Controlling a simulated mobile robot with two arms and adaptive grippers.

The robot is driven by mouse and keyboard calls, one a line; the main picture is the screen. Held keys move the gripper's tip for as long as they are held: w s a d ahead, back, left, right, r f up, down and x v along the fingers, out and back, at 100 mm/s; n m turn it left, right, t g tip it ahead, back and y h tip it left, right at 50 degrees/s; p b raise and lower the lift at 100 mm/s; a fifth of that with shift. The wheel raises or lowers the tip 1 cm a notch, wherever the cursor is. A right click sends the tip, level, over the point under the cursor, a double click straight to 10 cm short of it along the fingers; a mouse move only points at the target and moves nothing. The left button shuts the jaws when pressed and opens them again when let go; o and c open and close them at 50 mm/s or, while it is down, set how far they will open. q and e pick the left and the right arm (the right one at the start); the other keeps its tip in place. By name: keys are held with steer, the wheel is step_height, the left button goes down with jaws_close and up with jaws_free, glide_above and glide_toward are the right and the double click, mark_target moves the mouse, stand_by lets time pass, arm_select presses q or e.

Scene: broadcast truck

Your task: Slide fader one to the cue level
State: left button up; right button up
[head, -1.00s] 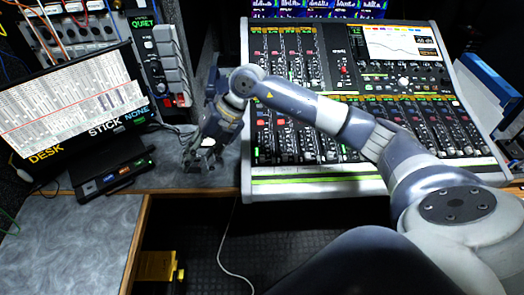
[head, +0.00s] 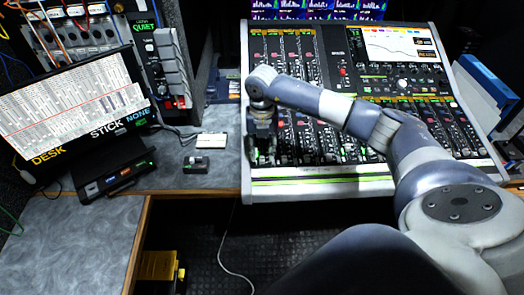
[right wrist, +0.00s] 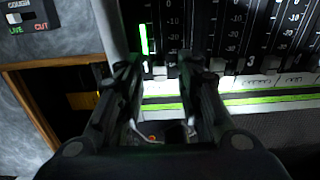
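The mixing console (head: 320,188) fills the right half of the head view, with a row of faders along its near side. My right gripper (head: 262,158) is over the console's near left corner and hides the leftmost fader there. In the right wrist view my right gripper (right wrist: 160,68) is open, its two fingers apart. The leftmost fader's cap (right wrist: 159,72) shows between the fingertips, low on its scale, beside a lit green bar (right wrist: 144,40). I cannot tell whether the fingers touch the cap. My left gripper is not in view.
More fader caps (right wrist: 246,64) stand close to the right of the fingers. A small black switch box (head: 196,164) and a white card (head: 211,141) lie on the grey desk left of the console. A screen (head: 75,100) stands at the far left.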

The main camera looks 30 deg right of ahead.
steer(key=shift+f, duration=0.95)
steer(key=shift+c, duration=0.3)
